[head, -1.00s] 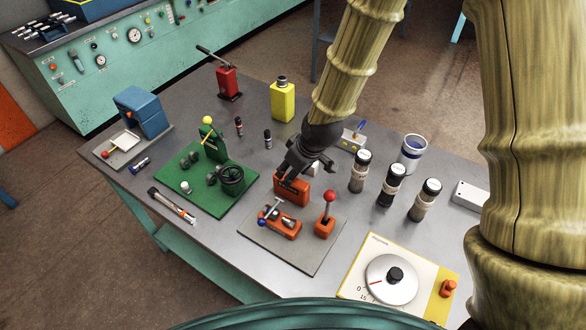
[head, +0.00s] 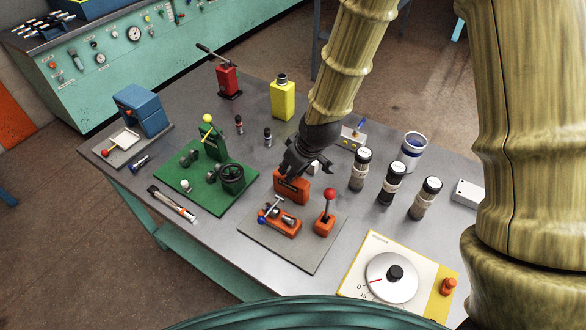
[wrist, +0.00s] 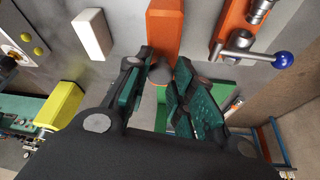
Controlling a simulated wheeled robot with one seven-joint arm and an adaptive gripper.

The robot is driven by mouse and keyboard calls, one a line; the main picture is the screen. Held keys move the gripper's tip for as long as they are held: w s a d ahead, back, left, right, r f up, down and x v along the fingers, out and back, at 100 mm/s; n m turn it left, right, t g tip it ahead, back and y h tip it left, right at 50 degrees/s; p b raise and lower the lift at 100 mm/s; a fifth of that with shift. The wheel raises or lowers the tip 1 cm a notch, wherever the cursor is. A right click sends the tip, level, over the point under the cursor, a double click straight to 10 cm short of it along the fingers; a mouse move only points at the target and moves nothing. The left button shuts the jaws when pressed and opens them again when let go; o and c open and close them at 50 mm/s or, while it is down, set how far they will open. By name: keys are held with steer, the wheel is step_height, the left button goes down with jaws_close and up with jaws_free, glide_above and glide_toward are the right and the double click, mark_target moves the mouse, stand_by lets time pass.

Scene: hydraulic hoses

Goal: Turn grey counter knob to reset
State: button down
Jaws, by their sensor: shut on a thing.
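The counter is an orange block (head: 292,189) with a dark window, standing at the back of a grey plate on the bench. In the wrist view the counter's orange body (wrist: 160,22) is at the top centre. Its dark grey round knob (wrist: 159,73) sits at the near end of the body, between my fingers. My gripper (wrist: 166,72) is shut on the knob, with a green-padded finger on each side. In the head view my gripper (head: 298,168) is at the counter's upper edge and hides the knob.
An orange lever block with a red ball (head: 329,195) and an orange valve with a blue-ended handle (head: 283,222) share the plate (head: 290,258). A white block (head: 314,167) stands close behind the counter. Several dark-capped jars (head: 391,184) stand right; a green stand (head: 208,178) is left.

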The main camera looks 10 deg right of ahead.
steer(key=c, duration=1.2)
jaws_free()
steer(key=v, duration=1.2)
steer(key=shift+d, duration=0.15)
